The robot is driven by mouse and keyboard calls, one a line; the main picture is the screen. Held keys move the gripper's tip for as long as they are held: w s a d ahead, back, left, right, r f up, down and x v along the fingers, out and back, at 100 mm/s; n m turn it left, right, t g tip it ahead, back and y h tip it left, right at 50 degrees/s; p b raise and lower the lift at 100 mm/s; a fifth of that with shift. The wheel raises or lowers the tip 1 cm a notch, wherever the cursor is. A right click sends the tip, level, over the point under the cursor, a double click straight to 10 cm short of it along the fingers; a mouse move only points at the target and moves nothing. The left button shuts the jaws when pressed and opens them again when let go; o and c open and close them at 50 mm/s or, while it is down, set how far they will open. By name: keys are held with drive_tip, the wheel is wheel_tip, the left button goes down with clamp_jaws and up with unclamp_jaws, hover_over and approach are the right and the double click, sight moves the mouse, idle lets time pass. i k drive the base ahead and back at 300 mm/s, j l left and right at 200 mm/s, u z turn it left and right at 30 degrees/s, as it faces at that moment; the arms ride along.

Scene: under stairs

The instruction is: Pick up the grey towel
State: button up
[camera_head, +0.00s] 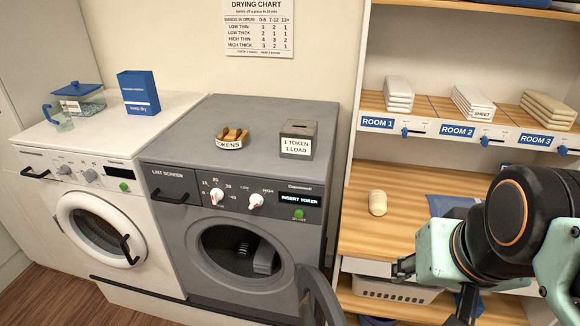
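A pale grey shape (265,261) shows inside the drum of the grey dryer (163,170); it may be the grey towel, but the drum is dark and I cannot tell for sure. The dryer's round door (322,296) stands open to the right of the drum mouth. My gripper (430,292) is at the lower right, in front of the shelf unit and well right of the drum. Its dark fingers look spread, with nothing seen between them.
A white washer (95,222) stands left. A token bowl (232,138) and token box (298,140) sit on the dryer. Folded cloths (398,93), a beige roll (377,203) and blue cloth (450,204) lie on shelves. A white basket (385,291) is below. The open door lies between gripper and drum.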

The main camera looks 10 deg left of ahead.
sight(263, 262)
drive_tip(key=k+j+u, duration=0.1)
drive_tip(key=u, duration=0.85)
drive_tip(key=l+u, duration=0.1)
drive_tip(key=j+z, duration=0.1)
drive_tip(key=i+j+z, duration=0.1)
drive_tip(key=z, duration=1.05)
drive_tip(key=i+j, duration=0.1)
drive_tip(key=j, duration=0.75)
drive_tip(key=i, duration=0.05)
